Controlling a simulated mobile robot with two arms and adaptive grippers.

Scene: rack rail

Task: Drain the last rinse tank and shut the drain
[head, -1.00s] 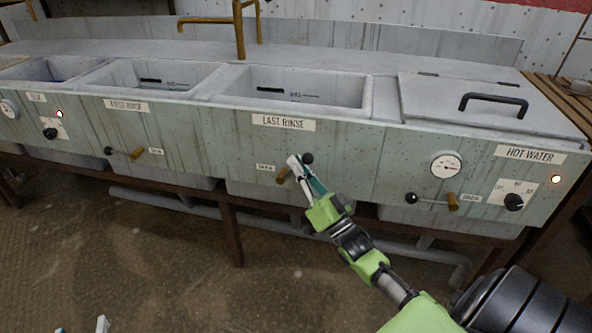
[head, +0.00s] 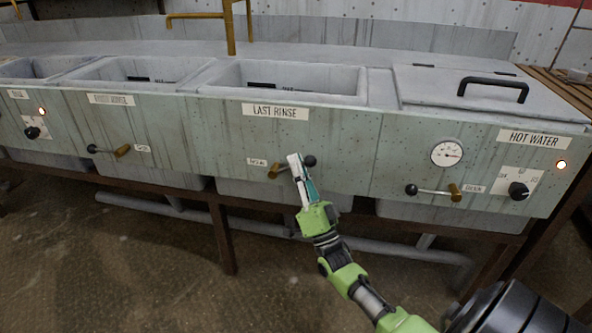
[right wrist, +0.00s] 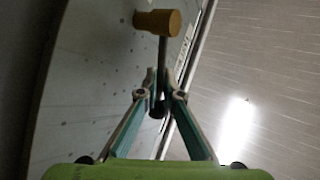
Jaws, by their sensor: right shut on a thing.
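The last rinse tank (head: 352,86) is the open basin above the LAST RINSE label (head: 275,111). I see its pale inner wall with a dark mark; its floor and any water are not clear. Its drain lever has a brass hub (head: 273,172) on the panel and a black ball knob (head: 310,161) to the right, slightly higher. My right gripper (head: 296,166) is shut on the lever, covering the middle of its rod. The right wrist view shows the fingers (right wrist: 162,84) closed around the rod, between the brass hub (right wrist: 158,22) and the knob. My left gripper is out of view.
A similar lever (head: 107,150) is on the panel of the rinse tank to the left. Another (head: 432,190) is under the gauge (head: 447,153) at right, by the lidded hot water tank (head: 470,90). Pipes run below; the floor in front is clear.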

